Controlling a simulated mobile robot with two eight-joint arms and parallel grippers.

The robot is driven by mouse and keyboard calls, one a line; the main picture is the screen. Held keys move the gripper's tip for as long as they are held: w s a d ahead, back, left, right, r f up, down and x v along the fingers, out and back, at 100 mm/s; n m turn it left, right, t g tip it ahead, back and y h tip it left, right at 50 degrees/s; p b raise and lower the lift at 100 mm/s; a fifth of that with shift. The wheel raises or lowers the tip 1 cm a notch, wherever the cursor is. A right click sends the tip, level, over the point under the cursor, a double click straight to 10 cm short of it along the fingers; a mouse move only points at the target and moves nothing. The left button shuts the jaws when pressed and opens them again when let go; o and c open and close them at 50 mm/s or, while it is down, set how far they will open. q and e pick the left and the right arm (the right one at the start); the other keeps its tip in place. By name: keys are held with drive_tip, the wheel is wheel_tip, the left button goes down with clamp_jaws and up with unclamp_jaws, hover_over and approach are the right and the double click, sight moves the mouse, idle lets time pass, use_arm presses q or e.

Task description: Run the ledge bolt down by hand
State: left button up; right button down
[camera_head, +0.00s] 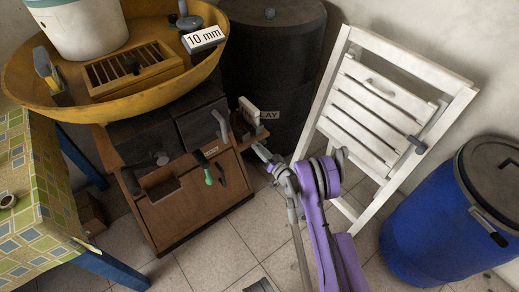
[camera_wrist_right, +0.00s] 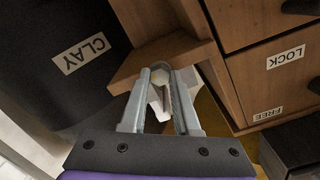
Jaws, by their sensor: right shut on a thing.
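A small wooden ledge (camera_head: 256,134) juts from the right side of the brown cabinet (camera_head: 195,198). The ledge also shows in the right wrist view (camera_wrist_right: 135,68), ahead of my fingers. My right gripper (camera_head: 256,147) is at the ledge's front edge. In the right wrist view its two grey fingers (camera_wrist_right: 160,72) are shut on a pale bolt head (camera_wrist_right: 160,78) in front of the ledge. The bolt's shank and how far it is in are hidden. My left gripper is not in view.
A dark "CLAY" barrel (camera_head: 290,50) stands behind the ledge. A white folding chair (camera_head: 375,100) and a blue drum (camera_head: 430,235) stand right. Tiled floor (camera_head: 215,250) is open in front.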

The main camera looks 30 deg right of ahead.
drive_tip(key=m, duration=0.5)
drive_tip(key=shift+m, duration=0.4)
idle(0.4)
drive_tip(key=c, duration=0.6)
unclamp_jaws()
drive_tip(key=shift+c, duration=0.2)
